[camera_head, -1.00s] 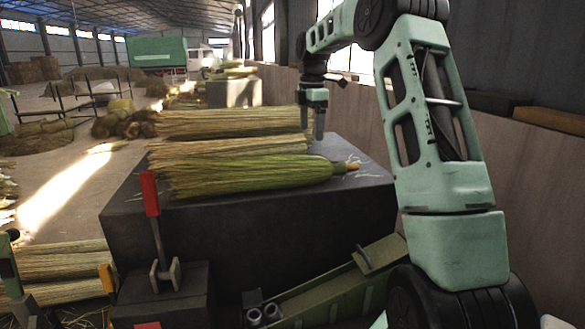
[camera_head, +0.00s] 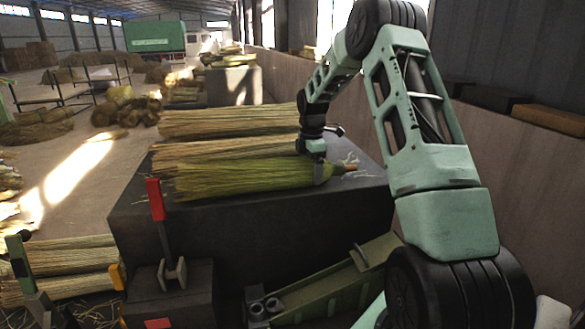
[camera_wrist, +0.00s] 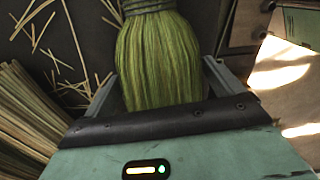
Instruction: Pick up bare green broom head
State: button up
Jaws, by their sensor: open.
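The green broom head (camera_head: 250,177) lies on its side at the front of the dark block's top (camera_head: 150,215), its bristles fanning left and its narrow orange-brown end at the right. My gripper (camera_head: 318,172) is down at its right part, near the narrow end. In the wrist view the green broom head (camera_wrist: 158,60) runs between the two open fingers (camera_wrist: 165,80), one on each side of it. I cannot tell whether either finger touches it. The underside of the broom head is hidden.
Straw-coloured broom heads (camera_head: 225,123) lie behind the green one, and one (camera_wrist: 25,115) shows close by in the wrist view. Loose straws lie on the block. A wall runs along the right.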

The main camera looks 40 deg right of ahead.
jog(key=shift+f, duration=0.1)
jog(key=shift+c, duration=0.3)
jog(key=c, duration=1)
jog(key=shift+c, duration=1.1)
